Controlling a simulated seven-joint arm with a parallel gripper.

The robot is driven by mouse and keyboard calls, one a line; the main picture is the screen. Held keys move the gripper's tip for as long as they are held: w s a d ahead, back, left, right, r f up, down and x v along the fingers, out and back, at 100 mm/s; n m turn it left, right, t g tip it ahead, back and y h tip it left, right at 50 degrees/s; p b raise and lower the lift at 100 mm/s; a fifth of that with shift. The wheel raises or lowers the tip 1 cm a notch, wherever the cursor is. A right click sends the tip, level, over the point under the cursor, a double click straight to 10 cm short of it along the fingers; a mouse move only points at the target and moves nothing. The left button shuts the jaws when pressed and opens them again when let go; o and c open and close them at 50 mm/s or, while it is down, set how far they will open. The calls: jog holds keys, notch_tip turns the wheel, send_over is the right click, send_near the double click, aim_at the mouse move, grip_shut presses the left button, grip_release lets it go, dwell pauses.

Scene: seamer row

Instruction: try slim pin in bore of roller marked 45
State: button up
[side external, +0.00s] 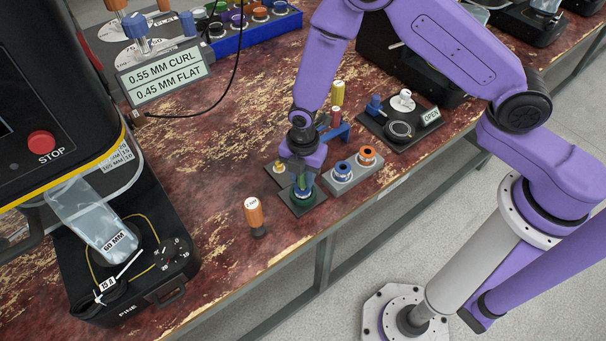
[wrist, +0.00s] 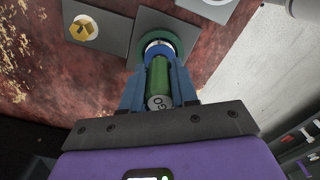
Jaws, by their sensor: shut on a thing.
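My gripper (side external: 302,176) points down over a dark square plate (side external: 314,203) near the table's front edge. In the wrist view my gripper's blue fingers (wrist: 157,72) are shut on a green-handled pin (wrist: 158,82) whose end reads GO. Beyond the pin's far end is a roller with a green rim (wrist: 174,39) and a pale and blue centre, on the plate (wrist: 145,17). The green roller (side external: 303,191) also shows below the fingers in the side view. The pin's tip is hidden, so I cannot tell if it is in the bore. No 45 is readable.
A grey block (side external: 345,186) holds a blue-topped and an orange-topped roller, close right of the gripper. An orange-handled gauge (side external: 254,212) stands to the left. Yellow-handled (side external: 338,92) and red-handled gauges are behind, by a blue rack (side external: 338,133). A small plate (side external: 272,177) with a brass piece lies beside.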

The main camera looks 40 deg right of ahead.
jog(key=shift+r, duration=2.4)
